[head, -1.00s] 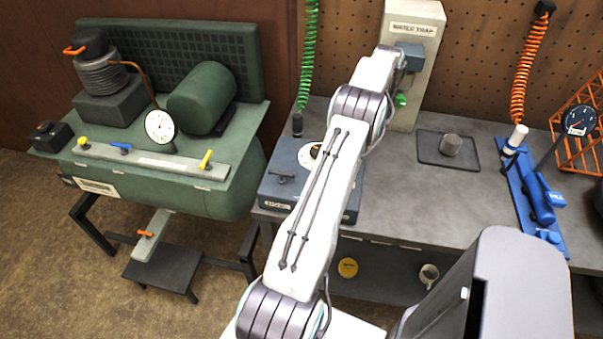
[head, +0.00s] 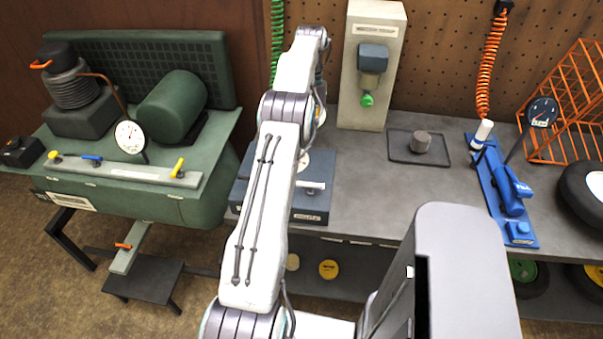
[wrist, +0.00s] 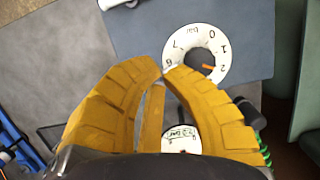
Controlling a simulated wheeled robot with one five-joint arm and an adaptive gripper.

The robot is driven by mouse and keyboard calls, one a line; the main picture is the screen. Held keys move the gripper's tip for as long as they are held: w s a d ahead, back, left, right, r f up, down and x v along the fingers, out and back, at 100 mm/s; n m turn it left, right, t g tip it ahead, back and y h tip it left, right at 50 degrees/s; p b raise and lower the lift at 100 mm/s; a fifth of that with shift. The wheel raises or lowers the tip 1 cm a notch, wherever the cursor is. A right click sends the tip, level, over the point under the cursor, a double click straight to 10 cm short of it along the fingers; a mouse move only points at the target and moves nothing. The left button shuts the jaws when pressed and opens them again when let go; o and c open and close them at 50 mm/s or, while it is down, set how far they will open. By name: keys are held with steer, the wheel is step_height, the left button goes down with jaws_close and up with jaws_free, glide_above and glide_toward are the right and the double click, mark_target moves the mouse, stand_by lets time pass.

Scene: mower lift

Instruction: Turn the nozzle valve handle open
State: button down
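A grey-blue box (head: 318,211) sits on the bench near its front left edge. A pale bar handle (head: 311,185) is on its right side; I cannot tell if this is the nozzle valve handle. In the wrist view the box (wrist: 225,25) carries a white bar dial (wrist: 222,52) with an orange pointer. A pale piece at the top edge (wrist: 112,3) may be the same handle. My gripper (wrist: 165,71) has yellow fingers with tips brought together, nothing held between them. It is above the bench beside the dial. My arm hides it in the head view.
A second gauge (wrist: 182,140) lies partly behind the fingers. A grey water trap (head: 378,25) with a green knob stands at the back. A green compressor (head: 190,215) with yellow and blue levers is at left. A blue tool (head: 512,190) lies at right.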

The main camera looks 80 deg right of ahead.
mark_target(310, 187)
steer(key=shift+b+x, duration=0.75)
steer(key=shift+x, duration=1.45)
steer(key=p+x, duration=0.4)
steer(key=x, duration=0.1)
steer(key=shift+a+r, duration=0.1)
steer(key=shift+a, duration=0.1)
steer(key=a+p, duration=0.1)
steer(key=p, duration=0.2)
steer(key=shift+a+r, duration=0.1)
steer(key=shift+a, duration=0.2)
steer(key=shift+s+a, duration=0.15)
steer(key=shift+a, duration=0.85)
